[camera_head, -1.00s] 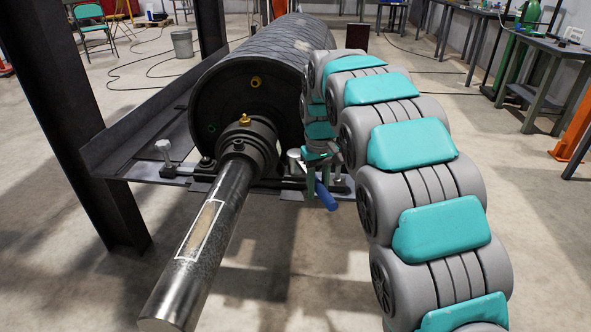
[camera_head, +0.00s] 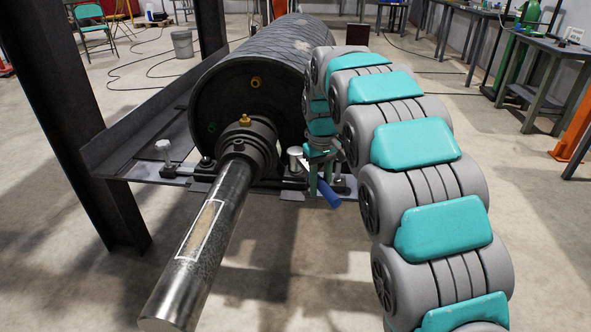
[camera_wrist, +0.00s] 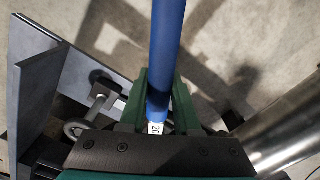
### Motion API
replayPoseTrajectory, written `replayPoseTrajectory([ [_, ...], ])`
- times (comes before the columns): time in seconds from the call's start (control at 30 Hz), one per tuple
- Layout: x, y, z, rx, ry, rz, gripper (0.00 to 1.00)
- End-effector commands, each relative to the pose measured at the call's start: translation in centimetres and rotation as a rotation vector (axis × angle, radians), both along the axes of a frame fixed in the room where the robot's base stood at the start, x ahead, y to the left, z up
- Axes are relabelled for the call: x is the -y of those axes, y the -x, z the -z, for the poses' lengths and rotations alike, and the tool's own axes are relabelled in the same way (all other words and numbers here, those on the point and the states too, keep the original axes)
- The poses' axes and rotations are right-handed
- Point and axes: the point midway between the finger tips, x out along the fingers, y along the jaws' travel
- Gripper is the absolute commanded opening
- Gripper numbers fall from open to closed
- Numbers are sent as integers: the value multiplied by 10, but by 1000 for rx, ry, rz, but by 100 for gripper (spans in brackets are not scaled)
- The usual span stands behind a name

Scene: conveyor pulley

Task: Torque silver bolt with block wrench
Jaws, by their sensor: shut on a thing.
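My gripper (camera_head: 322,170) is shut on the blue-handled wrench (camera_head: 328,194), right of the pulley shaft's bearing. In the wrist view, the green fingers (camera_wrist: 161,105) clamp the blue handle (camera_wrist: 167,45), with a white "20" label at its lower end. The wrench head is hidden, so I cannot tell whether it touches a bolt. One silver bolt (camera_head: 295,153) stands just left of my gripper in the head view. Another silver bolt (camera_head: 164,150) stands upright on the left of the frame.
The steel shaft (camera_head: 205,240) juts toward the camera from the large dark pulley (camera_head: 262,75). The metal frame (camera_head: 125,140) and a dark post (camera_head: 75,110) stand at left. Open floor (camera_head: 300,280) lies in front. Workbenches (camera_head: 545,60) are at the far right.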

Motion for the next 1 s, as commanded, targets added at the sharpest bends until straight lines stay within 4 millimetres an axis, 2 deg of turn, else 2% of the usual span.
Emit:
replayPoseTrajectory([
  [0.47, 0, 0, -5, 2, 0, 0, 0],
  [1.0, 0, 0, -33, 2, 0, 0, 0],
])
